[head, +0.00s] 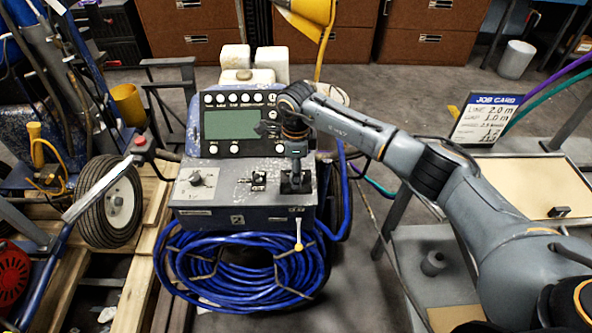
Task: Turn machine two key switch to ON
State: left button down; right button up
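Machine two is a blue and grey line striper marked "2" (238,219), standing in the middle of the head view. Its upper panel has a greenish display (225,124) with rows of round buttons. Its lower grey box has a round dial (197,180) at the left and a small dark switch (258,180) in the middle. My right gripper (296,184) points down at the right part of the box top, at or just above the surface. It hides what is beneath it, and I cannot make out its fingers or a key. My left gripper is not in view.
A blue hose coil (240,275) hangs below the box, with a yellow-tipped lever (299,236) in front. Another machine with a wheel (110,202) stands close at the left. A job card (484,119) stands on the tray table (500,180) at the right.

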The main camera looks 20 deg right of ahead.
jog(key=shift+f, duration=0.3)
grip_shut()
jog(key=shift+m, duration=0.3)
jog(key=m+b, duration=0.1)
jog(key=m, duration=1)
dwell(0.3)
jog(key=shift+m, duration=0.3)
